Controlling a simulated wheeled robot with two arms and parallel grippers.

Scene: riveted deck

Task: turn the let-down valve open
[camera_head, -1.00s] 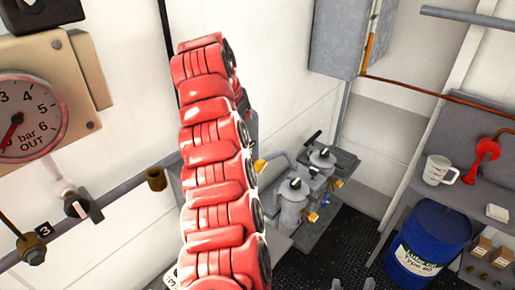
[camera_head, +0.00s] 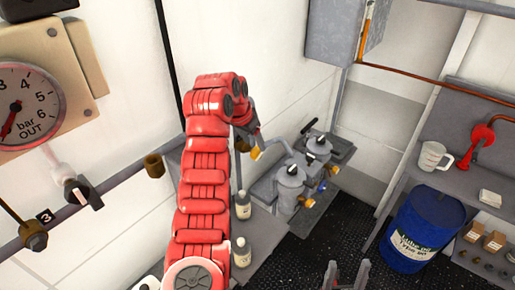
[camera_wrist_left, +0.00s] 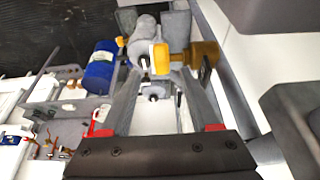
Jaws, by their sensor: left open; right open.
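No label naming the let-down valve can be read. My left gripper (camera_head: 254,141) hangs at the far end of my red arm, partly hidden, beside a small yellow knob (camera_head: 256,152). In the left wrist view its jaws (camera_wrist_left: 163,85) are open and empty. A yellow knob (camera_wrist_left: 159,57) with a brass cylinder (camera_wrist_left: 204,54) to its right shows ahead of the fingertips; I cannot tell whether they touch. My right gripper (camera_head: 347,270) is open and empty at the bottom edge.
A pressure gauge (camera_head: 22,105) and a brass cup (camera_head: 154,165) are at left. Grey canisters (camera_head: 291,188) stand on a bench, with bottles (camera_head: 242,205) nearby. A blue drum (camera_head: 425,230) stands at right below a shelf with a jug (camera_head: 434,156). Dark floor is clear between.

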